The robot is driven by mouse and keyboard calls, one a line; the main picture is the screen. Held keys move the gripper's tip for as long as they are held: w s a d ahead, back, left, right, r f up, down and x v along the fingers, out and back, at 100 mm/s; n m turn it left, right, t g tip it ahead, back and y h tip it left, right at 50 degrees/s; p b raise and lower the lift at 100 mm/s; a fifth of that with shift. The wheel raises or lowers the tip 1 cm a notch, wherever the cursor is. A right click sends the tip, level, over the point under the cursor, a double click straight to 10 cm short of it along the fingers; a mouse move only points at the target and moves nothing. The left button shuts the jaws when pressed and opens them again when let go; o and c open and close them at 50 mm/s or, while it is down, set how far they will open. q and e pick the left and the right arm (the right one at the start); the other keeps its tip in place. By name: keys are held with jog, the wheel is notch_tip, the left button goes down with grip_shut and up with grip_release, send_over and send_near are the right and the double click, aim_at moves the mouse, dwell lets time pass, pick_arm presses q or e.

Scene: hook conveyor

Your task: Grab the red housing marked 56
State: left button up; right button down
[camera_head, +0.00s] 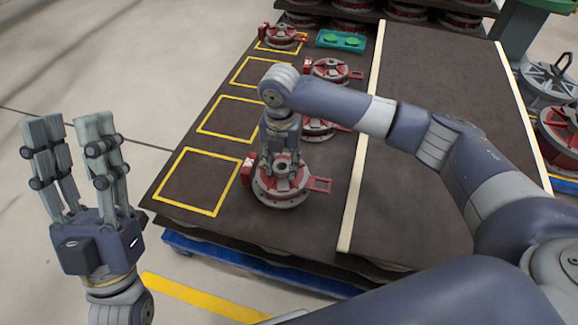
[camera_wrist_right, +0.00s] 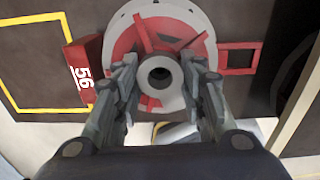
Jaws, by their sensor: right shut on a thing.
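The red housing marked 56 (camera_wrist_right: 132,42) has a grey round flange, a red tab with a white "56" on its left and a red rectangular loop on its right. In the head view the same housing (camera_head: 281,197) sits on the dark table, nearest the front edge. My right gripper (camera_wrist_right: 160,75) points down over it and is shut on its central grey hub, one finger on each side. It also shows in the head view (camera_head: 282,165). My left gripper (camera_head: 82,125) is raised at the left, open and empty, away from the table.
Other red housings (camera_head: 331,70) stand behind on the table (camera_head: 222,155), one partly hidden by my right arm. Yellow outlined squares (camera_head: 187,180) along the left are mostly empty. A teal tray (camera_head: 341,41) lies at the back. A pale rail (camera_head: 359,160) runs along the right.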

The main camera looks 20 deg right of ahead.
jog(key=w+a, duration=0.1)
jog(key=w, duration=0.1)
jog(key=w+a+r+p, duration=0.1)
jog(key=w+a, duration=0.1)
jog(key=shift+w+a, duration=0.2)
jog(key=shift+w, duration=0.2)
pick_arm(q)
jog(key=w+f+g+y, duration=0.1)
jog(key=w+f+g, duration=0.2)
jog(key=w+f, duration=0.1)
jog(key=shift+w+d+f+g+y, duration=0.15)
jog(key=shift+w+d+g+y, duration=0.2)
jog(key=shift+w, duration=0.2)
pick_arm(e)
jog(key=w+a, duration=0.4)
jog(key=w, duration=0.2)
jog(key=shift+w+a+r, duration=0.15)
jog(key=shift+w+r, duration=0.15)
